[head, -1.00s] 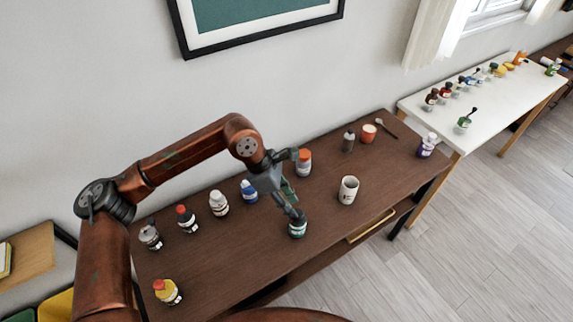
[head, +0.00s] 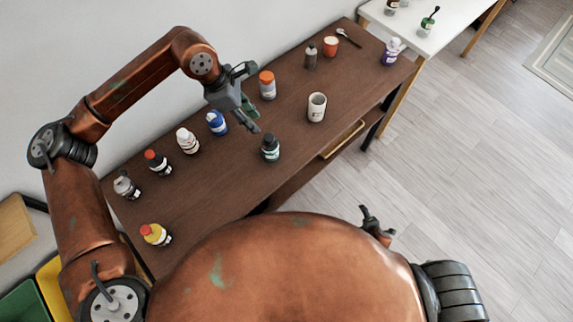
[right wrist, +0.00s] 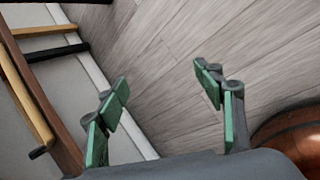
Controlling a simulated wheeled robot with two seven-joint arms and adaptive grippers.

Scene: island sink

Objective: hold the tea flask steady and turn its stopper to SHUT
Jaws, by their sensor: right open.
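A small dark bottle with a teal-and-white label and a dark cap (head: 270,148) stands upright near the table's front edge in the head view. It is probably the tea flask; its stopper marking is too small to read. My left gripper (head: 252,98) is open above the table, up and left of this bottle, apart from it and empty. My right gripper is open and empty in the right wrist view (right wrist: 165,82), over the floor. In the head view only part of its fingers shows beyond my body, off the table's front side.
On the brown table (head: 215,185) stand a white mug (head: 316,107), an orange-capped jar (head: 267,85), a blue bottle (head: 217,123), a grey bottle (head: 310,57), an orange cup (head: 331,46) and several other bottles. A drawer handle (head: 343,139) juts from the front.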

